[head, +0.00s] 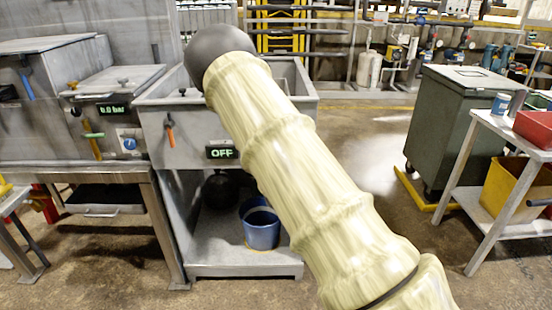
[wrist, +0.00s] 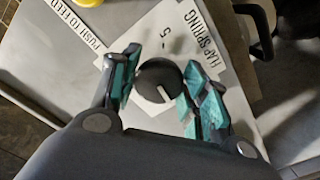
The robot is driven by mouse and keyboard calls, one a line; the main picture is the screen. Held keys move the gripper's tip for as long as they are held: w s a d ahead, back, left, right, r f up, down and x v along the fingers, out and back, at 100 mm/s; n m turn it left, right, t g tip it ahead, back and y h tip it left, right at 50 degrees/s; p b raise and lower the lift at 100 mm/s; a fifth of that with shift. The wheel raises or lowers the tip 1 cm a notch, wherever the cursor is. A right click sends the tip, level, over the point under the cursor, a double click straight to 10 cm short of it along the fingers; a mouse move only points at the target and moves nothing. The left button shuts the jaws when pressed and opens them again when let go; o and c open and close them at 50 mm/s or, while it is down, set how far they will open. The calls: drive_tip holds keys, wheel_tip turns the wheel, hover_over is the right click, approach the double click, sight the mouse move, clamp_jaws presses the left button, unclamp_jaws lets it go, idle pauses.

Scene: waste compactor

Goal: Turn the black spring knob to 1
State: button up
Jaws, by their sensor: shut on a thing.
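The black spring knob (wrist: 157,78) is round, with a white pointer line. A "5" is printed beside the knob; the 1 cannot be seen, and part of the dial is hidden by my fingers. My gripper (wrist: 161,62) has its teal-padded fingers on either side of the knob, shut on it. The pointer line faces the lower right of the picture, towards the right finger. In the head view my cream arm hides the knob and my gripper.
Another label reads "PUSH TO FEED" (wrist: 77,25), near a yellow part (wrist: 89,2). In the head view, a grey metal bin (head: 188,138) with an "OFF" display (head: 221,152) stands behind my arm. A green wheeled container (head: 455,125) and a cart (head: 478,165) stand at the right.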

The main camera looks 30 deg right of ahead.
drive_tip(key=n+b, duration=0.1)
drive_tip(key=n, duration=0.4)
drive_tip(key=n+b, duration=0.2)
drive_tip(key=n, duration=0.3)
drive_tip(key=shift+s+d+f, duration=0.1)
drive_tip(key=shift+s+f, duration=0.05)
drive_tip(key=shift+s, duration=0.05)
drive_tip(key=shift+n, duration=0.4)
drive_tip(key=o, duration=1)
drive_tip(key=shift+d, duration=0.15)
drive_tip(key=shift+r, duration=0.2)
drive_tip(key=shift+a, duration=0.2)
drive_tip(key=v, duration=1.1)
drive_tip(key=shift+s+a, duration=0.1)
drive_tip(key=shift+s, duration=0.3)
